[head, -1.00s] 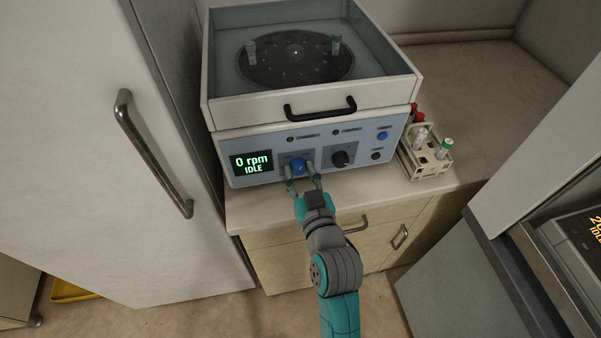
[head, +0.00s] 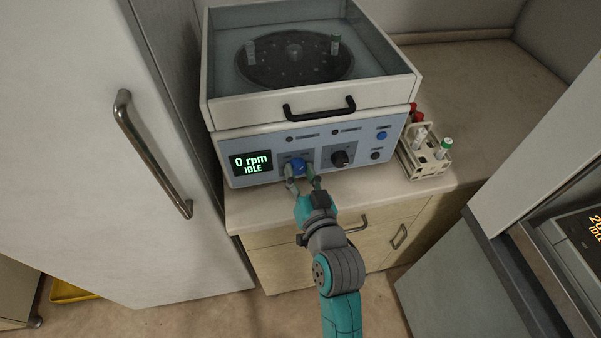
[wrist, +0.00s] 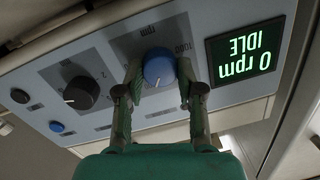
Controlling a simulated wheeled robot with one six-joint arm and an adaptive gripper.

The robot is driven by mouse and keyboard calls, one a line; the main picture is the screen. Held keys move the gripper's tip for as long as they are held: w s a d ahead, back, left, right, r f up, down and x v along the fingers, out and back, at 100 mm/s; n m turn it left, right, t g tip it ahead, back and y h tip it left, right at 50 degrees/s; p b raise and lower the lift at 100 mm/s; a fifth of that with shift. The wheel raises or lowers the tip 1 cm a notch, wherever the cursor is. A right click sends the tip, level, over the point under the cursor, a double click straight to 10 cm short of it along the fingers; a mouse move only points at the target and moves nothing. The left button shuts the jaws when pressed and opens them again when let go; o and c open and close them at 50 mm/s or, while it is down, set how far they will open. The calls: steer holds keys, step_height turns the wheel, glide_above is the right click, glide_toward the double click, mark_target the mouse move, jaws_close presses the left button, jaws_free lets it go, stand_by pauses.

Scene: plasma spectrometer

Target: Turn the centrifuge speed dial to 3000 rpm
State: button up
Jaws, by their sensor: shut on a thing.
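The centrifuge (head: 215,145) stands on the counter with its lid closed. Its blue speed dial (head: 298,166) is on the front panel, right of the display (head: 251,163), which reads 0 rpm IDLE. My gripper (head: 303,178) reaches the panel from below and is shut on the dial. In the wrist view the two fingers of my gripper (wrist: 158,85) stand on either side of the blue dial (wrist: 159,68). A white pointer line shows on the dial's face. The panel appears upside down there, with an rpm label and part of a scale beside the dial.
A black knob (head: 340,158) sits right of the dial, with a blue button (head: 382,135) further right. A rack (head: 428,165) with tubes stands on the counter at right. A tall white cabinet (head: 85,120) is close at left. Bare counter (head: 480,100) lies behind the rack.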

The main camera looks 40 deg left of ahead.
steer(key=o, duration=1.2)
steer(key=shift+c, duration=0.2)
steer(key=shift+d, duration=0.1)
steer(key=v, duration=1.1)
steer(key=shift+s+d, duration=0.25)
steer(key=shift+d, duration=0.05)
steer(key=s+d+f+m+t+h, duration=0.25)
steer(key=d+f+h, duration=0.2)
steer(key=d, duration=0.65)
steer(key=s+d+f+m+t+h, duration=0.25)
steer(key=d+f, duration=0.25)
steer(key=d, duration=0.5)
steer(key=s+d+m+h, duration=0.1)
steer(key=s+d+h, duration=0.2)
steer(key=s+d, duration=0.3)
steer(key=s+d+m+h, duration=0.1)
steer(key=s+d+h, duration=0.3)
steer(key=s+d, duration=0.3)
steer(key=s, duration=0.5)
steer(key=shift+s+d+r+m, duration=0.25)
steer(key=shift+d+r+m, duration=0.05)
steer(key=shift+r, duration=0.05)
